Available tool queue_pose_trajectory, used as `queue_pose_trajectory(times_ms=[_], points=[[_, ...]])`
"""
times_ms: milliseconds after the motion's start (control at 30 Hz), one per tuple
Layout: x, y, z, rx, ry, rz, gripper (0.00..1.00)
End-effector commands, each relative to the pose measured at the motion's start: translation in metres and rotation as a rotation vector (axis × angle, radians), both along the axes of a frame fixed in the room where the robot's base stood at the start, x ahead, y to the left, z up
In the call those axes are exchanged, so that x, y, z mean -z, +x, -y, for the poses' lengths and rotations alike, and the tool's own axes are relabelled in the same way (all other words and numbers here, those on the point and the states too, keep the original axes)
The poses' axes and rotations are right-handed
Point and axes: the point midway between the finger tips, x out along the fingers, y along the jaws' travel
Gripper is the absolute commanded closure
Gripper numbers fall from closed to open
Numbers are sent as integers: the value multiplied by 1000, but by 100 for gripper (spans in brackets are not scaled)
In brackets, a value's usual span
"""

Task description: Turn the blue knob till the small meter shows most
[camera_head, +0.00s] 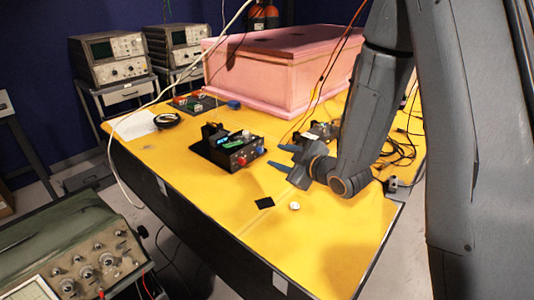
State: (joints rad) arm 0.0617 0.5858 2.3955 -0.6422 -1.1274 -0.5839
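A small black box (229,149) with knobs on its front stands on the yellow table. A small blue knob (260,149) seems to sit at the right of its front face, with a red knob (241,162) to the left. A greenish part (234,144) on top of the box may be the small meter; its reading is too small to tell. My gripper (276,156) is just right of the box, its two blue-grey fingers apart and pointing left at the knob side. The fingers look empty and apart from the knob.
A large pink foam box (275,65) stands behind on the yellow table (220,208). Another dark device (320,130) and black cables (402,148) lie behind my gripper. The table's front left is clear.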

Motion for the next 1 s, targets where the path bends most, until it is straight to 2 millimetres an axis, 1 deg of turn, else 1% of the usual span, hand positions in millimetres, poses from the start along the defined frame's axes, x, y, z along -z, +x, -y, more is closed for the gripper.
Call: queue_pose_trajectory(times_ms=[167,300,500,667,933,1000], points=[[4,14,-11,-7,1,4,63],[11,32,-21,-5,1,2,63],[19,53,-34,-3,1,2,63],[23,61,-38,-2,2,2,63],[23,62,-39,-2,2,2,63],[23,62,-39,-2,2,2,75]])
